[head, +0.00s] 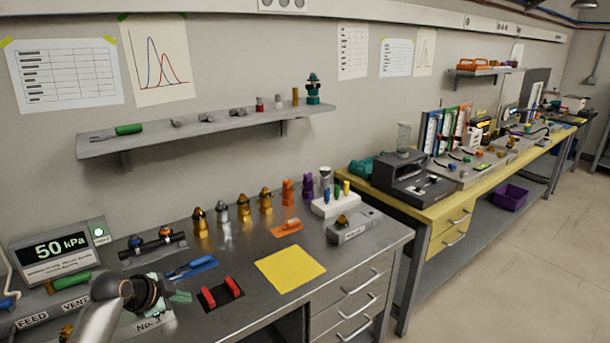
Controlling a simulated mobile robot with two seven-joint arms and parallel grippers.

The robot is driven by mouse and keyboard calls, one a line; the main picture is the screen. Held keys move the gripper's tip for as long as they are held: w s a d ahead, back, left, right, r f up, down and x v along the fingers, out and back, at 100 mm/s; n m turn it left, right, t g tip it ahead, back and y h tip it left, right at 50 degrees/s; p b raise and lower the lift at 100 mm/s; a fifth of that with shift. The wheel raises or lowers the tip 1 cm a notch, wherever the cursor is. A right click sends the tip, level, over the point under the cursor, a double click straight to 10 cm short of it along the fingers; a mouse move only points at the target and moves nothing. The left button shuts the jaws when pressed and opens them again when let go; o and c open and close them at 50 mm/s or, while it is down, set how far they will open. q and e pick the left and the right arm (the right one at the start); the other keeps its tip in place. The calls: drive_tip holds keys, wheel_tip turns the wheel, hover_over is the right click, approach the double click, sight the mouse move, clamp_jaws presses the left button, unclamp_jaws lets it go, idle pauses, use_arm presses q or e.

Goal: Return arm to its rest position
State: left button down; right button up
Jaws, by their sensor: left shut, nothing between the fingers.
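My left gripper (172,297) is low at the left of the view, over the front left part of the grey metal workbench (232,262). Its fingers are shut, with nothing held between them. My pale arm comes up from the bottom left edge and hides part of the bench behind it. My right gripper is not in view.
Near the gripper are a blue tool (191,267), a black holder with red blocks (221,292) and a display reading 50 kPa (60,248). Several metallic fittings stand along the back. A yellow sheet (290,269) lies bare at right. A wall shelf (205,131) hangs above.

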use_arm(q)
drive_tip(key=w+a+r+n+t+y, duration=0.2)
drive_tip(key=w+a+r+n+t, duration=0.25)
drive_tip(key=r+n, duration=0.2)
drive_tip(key=w+a+r+n+t+y, duration=0.3)
drive_tip(key=r+n+t, duration=0.2)
drive_tip(key=r, duration=0.3)
drive_tip(key=s+d+f+m+g+h, duration=0.1)
drive_tip(key=s+d+f, duration=0.35)
drive_tip(key=f, duration=0.25)
drive_tip(key=s+d+f+g+h, duration=0.1)
drive_tip(key=s+d+f+g, duration=0.15)
drive_tip(key=s+f, duration=0.45)
drive_tip(key=s+d+f+m+h, duration=0.1)
drive_tip(key=s+d+f, duration=0.3)
drive_tip(key=f, duration=0.4)
drive_tip(key=s+d+f+g, duration=0.1)
drive_tip(key=s+d+f, duration=0.1)
drive_tip(key=s, duration=0.6)
drive_tip(key=s+d+f+n+g+h, duration=0.1)
drive_tip(key=s+d+f+g, duration=0.1)
drive_tip(key=s+f, duration=0.3)
drive_tip(key=s+d+f+g, duration=0.1)
drive_tip(key=s+d+f, duration=0.2)
drive_tip(key=s, duration=0.9)
drive_tip(key=shift+s+d+f+n+g+h, duration=0.3)
drive_tip(key=shift+d+f+n, duration=0.1)
drive_tip(key=shift+d, duration=0.25)
drive_tip(key=shift+a, duration=0.1)
